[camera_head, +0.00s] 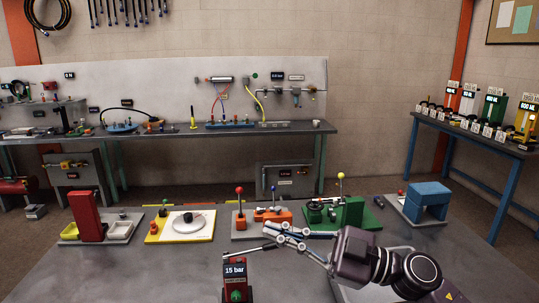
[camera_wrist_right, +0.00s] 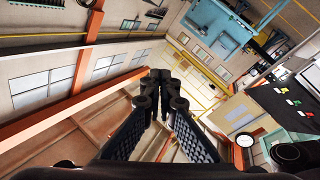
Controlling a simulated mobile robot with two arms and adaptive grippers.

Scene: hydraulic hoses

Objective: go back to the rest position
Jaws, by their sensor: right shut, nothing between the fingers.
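My right gripper (camera_head: 278,238) reaches in from the lower right in the head view, above the front table. Its fingers point left and hold nothing. In the right wrist view its two dark ribbed fingers come together at the tips (camera_wrist_right: 160,82), shut and empty, with walls, windows and ceiling behind them. A red device with a "15 bar" display (camera_head: 235,270) stands just below and left of the fingers in the head view. I cannot tell whether they touch. My left gripper is not in view.
On the front table (camera_head: 120,265) stand a red block (camera_head: 88,216), a yellow-edged plate (camera_head: 180,226), an orange lever unit (camera_head: 262,222), a green fixture (camera_head: 350,212) and a blue block (camera_head: 428,201). A long bench (camera_head: 180,131) lines the wall. The table's front left is clear.

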